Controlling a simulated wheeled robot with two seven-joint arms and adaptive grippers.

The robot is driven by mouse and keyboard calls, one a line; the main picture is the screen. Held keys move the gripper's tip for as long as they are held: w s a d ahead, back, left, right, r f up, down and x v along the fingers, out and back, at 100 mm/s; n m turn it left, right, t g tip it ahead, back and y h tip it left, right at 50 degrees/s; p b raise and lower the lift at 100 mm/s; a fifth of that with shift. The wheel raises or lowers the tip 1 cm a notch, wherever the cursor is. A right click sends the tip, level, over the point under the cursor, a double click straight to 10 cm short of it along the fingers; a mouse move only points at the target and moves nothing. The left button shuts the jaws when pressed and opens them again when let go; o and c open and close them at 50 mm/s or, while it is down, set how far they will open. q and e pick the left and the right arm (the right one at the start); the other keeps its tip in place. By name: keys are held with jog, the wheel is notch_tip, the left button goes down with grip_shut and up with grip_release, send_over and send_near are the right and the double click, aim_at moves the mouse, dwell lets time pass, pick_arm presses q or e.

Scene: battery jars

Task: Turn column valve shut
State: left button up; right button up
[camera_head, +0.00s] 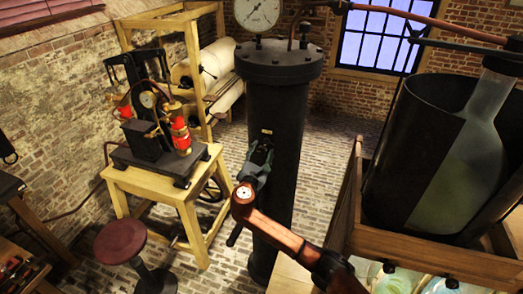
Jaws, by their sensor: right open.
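A tall dark column (283,120) stands upright in the middle, with a bolted flange (279,66) at its top. A round white gauge (257,13) sits above the flange. A small dark fitting (304,32) stands on the flange to the right of the gauge; I cannot tell whether it is the valve or how it is turned. A small pale mark (267,131) shows on the column's front. My right gripper (264,148) is open in front of the column, pointing up, below the flange. I cannot tell whether it touches the column. My left gripper is out of view.
A wooden table (160,180) at left carries a black and red pump apparatus (155,120). A round red stool (120,241) stands before it. A wooden crate (400,245) with a large dark jar (395,150) stands close at right. A copper pipe (430,20) crosses the upper right.

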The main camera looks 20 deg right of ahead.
jog(key=c, duration=1.2)
jog(key=shift+o, duration=0.2)
jog(key=shift+f, duration=0.1)
jog(key=shift+f+m+b, duration=0.1)
jog(key=shift+m+b, duration=0.7)
jog(key=shift+b, duration=0.25)
jog(key=m+h+b, duration=0.1)
jog(key=m+b, duration=1.2)
jog(key=b, duration=0.1)
jog(key=shift+w+a, duration=0.1)
jog(key=m+b, duration=0.3)
jog(key=shift+h, duration=0.3)
jog(key=shift+m+b, duration=0.5)
jog(key=shift+m, duration=0.2)
jog(key=shift+r, duration=0.2)
